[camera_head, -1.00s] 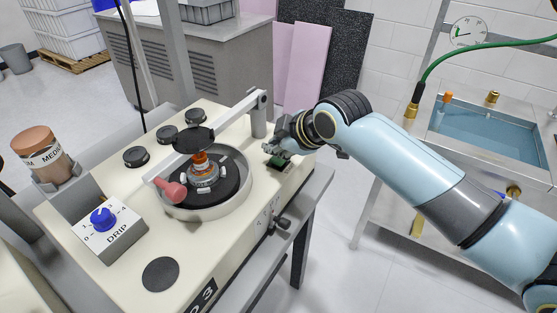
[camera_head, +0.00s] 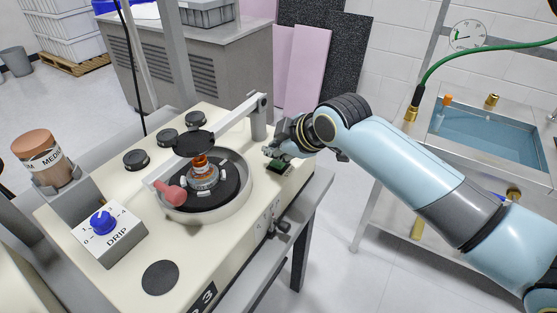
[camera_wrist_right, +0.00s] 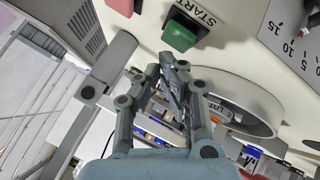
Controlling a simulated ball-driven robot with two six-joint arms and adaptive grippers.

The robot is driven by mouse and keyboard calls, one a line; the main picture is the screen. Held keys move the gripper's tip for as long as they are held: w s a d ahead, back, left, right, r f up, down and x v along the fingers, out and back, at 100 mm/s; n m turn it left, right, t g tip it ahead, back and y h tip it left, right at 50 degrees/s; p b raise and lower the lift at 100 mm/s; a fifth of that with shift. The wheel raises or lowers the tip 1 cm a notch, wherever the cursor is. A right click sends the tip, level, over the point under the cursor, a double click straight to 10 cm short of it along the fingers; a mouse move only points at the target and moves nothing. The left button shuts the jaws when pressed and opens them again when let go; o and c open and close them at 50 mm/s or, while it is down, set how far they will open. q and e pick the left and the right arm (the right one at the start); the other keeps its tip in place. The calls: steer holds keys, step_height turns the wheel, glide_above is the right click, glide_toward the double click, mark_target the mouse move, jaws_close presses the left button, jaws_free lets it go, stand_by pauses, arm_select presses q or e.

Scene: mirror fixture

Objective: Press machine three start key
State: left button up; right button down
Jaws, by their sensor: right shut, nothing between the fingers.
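The green start key (camera_head: 280,167) sits in a dark housing on the cream top of machine 3 (camera_head: 225,255), right of the round bowl. In the right wrist view the green key (camera_wrist_right: 179,36) shows large beside the START lettering. My right gripper (camera_head: 270,152) is shut and empty close to the key; its fingertips (camera_wrist_right: 170,62) appear just below the key in the wrist view. I cannot tell whether they touch it or whether the key is pressed down. My left gripper is not in view.
The bowl (camera_head: 243,205) with its overhead arm (camera_head: 228,117) stands close left of the gripper. A DRIP box with a blue knob (camera_head: 102,221) and a jar (camera_head: 42,155) are further left. In the wrist view a red button (camera_wrist_right: 122,6) is near the key.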

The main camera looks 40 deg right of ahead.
steer(key=shift+f, duration=0.1)
steer(key=shift+f, duration=0.3)
